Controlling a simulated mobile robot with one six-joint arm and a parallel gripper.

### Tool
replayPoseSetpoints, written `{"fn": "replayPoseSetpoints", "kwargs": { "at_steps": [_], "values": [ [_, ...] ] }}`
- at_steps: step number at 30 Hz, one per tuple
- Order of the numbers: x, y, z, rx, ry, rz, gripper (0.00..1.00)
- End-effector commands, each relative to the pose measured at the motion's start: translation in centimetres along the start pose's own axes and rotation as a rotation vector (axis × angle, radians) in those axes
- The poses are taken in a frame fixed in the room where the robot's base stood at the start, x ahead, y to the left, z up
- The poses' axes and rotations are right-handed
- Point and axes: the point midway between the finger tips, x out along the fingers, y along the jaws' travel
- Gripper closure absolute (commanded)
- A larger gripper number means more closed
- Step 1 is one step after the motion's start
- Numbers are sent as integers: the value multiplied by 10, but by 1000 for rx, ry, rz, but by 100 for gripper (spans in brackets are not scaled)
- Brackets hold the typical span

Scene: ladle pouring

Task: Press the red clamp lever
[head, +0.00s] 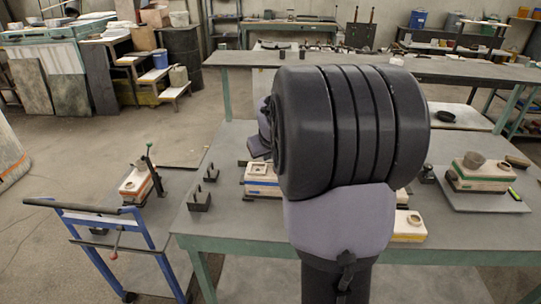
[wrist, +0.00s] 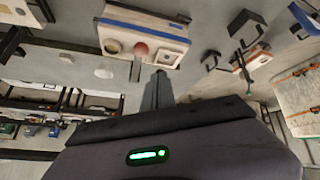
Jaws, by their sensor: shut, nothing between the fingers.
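In the wrist view a dull red round knob (wrist: 141,49) shows against the face of a white mold block with a blue band (wrist: 175,30). A short grey stem seems to run from it, so it looks like the red clamp lever. My gripper (wrist: 158,75) is shut and empty, its tip just beside the knob; I cannot tell whether they touch. In the head view my arm hides the knob and my gripper. Part of the blue-banded block (head: 261,188) shows left of my arm.
A blue cart (head: 88,216) with a small red handle (head: 115,240) and a green-tipped clamp (head: 151,160) stands at left. Black brackets (head: 200,200) stand on the table's left edge. Another mold (head: 483,177) lies on a tray at right.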

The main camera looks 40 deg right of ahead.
Motion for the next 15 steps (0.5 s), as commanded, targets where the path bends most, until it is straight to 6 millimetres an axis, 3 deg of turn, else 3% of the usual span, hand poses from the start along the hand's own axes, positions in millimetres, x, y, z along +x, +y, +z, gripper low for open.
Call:
{"fn": "replayPoseSetpoints", "kwargs": {
  "at_steps": [6, 15],
  "values": [
    [-36, -15, 36, -2, 5, 1, 100],
    [-56, -25, 59, -3, 8, 2, 100]
  ]
}}
